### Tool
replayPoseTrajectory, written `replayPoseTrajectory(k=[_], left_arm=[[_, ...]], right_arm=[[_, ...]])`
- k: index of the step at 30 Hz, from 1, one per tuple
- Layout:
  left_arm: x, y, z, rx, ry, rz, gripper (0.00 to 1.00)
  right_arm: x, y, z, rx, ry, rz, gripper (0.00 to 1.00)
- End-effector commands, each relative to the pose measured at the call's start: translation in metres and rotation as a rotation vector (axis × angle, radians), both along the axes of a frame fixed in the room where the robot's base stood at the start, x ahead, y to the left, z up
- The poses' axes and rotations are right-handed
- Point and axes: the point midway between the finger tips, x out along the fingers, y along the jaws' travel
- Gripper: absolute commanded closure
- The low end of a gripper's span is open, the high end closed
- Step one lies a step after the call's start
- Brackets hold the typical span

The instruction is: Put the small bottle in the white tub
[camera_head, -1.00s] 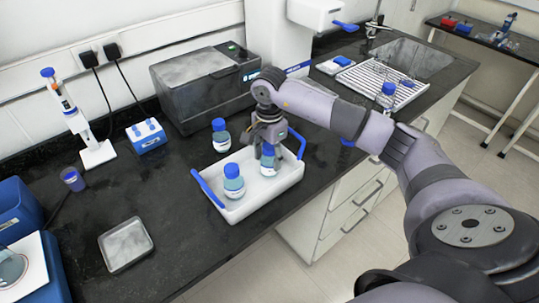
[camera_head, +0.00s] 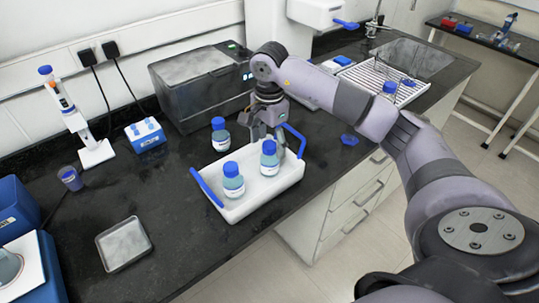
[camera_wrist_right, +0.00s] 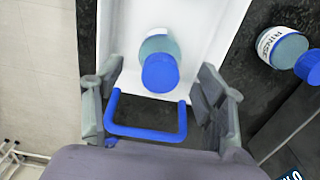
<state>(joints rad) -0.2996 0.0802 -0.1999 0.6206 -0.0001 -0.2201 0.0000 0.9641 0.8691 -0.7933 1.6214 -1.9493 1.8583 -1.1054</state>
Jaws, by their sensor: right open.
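The white tub (camera_head: 265,199) with blue handles stands on the dark bench. Two blue-capped bottles stand upright in it, one at left (camera_head: 232,181) and one at right (camera_head: 268,160). They look alike in size, so I cannot tell by size which is the small bottle. My right gripper (camera_head: 268,134) is open and empty, just behind the right bottle near the tub's right end. In the right wrist view the gripper (camera_wrist_right: 160,75) has its fingers apart, with a tub handle (camera_wrist_right: 145,133) between them and a bottle (camera_wrist_right: 158,60) beyond.
Another blue-capped bottle (camera_head: 219,134) stands on the bench behind the tub, and its label shows in the wrist view (camera_wrist_right: 278,47). A dark grey machine (camera_head: 200,90) stands at the back. A metal dish (camera_head: 124,244) lies at front left.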

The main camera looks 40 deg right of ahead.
Motion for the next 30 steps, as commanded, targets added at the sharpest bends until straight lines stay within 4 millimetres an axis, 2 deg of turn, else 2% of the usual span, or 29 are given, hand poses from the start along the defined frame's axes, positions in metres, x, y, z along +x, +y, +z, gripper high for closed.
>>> replayPoseTrajectory(k=[1,6,12,30], left_arm=[[0.000,0.000,-0.007,0.000,0.000,0.000,0.34],[0.000,0.000,-0.015,0.000,0.000,0.000,0.34],[0.000,0.000,-0.016,0.000,0.000,0.000,0.34],[0.000,0.000,-0.016,0.000,0.001,0.000,0.34]], right_arm=[[0.002,0.000,0.010,0.000,-0.007,-0.001,0.35],[0.001,0.000,0.045,-0.001,-0.004,-0.001,0.35],[0.000,0.000,0.069,0.000,0.000,-0.001,0.35],[0.000,0.000,0.074,0.000,0.001,-0.001,0.35]])
